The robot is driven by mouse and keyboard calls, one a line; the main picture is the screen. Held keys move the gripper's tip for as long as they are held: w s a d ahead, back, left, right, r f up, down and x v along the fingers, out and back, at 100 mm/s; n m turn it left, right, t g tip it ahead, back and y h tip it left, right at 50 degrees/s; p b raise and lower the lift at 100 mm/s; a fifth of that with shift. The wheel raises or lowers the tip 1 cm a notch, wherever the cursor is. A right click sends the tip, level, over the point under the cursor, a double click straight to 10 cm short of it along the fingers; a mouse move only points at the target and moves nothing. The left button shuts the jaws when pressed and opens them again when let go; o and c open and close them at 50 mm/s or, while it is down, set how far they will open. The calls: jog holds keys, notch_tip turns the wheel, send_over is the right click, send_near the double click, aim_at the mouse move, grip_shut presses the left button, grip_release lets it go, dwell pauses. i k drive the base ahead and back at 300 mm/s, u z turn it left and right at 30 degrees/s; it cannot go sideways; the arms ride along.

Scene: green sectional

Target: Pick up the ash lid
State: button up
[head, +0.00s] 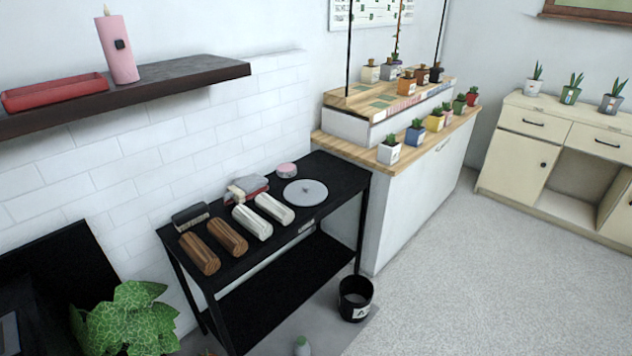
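A flat round light-grey lid (306,193) with a small dark knob at its centre lies on the right part of a narrow black table (262,250). It is the only lid-like thing I see, and its whole top shows. My gripper and arm are not in view, so I cannot tell whether the gripper is open or shut.
Left of the lid are two white rolls (252,222), two brown rolls (200,254), a dark box (190,216), folded cloths (247,188) and a pink round item (287,170). A black bin (355,298) stands on the floor, with a plant (125,320) at left. Floor at right is clear.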

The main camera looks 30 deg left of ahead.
aim_at(303, 192)
jog(key=u, duration=0.35)
jog(key=i, duration=0.9)
jog(key=u, duration=1.05)
jog(key=i, duration=0.65)
jog(key=u, duration=0.35)
jog(key=k, duration=0.8)
jog(key=u, duration=0.2)
jog(key=i, duration=0.8)
jog(key=z, duration=0.05)
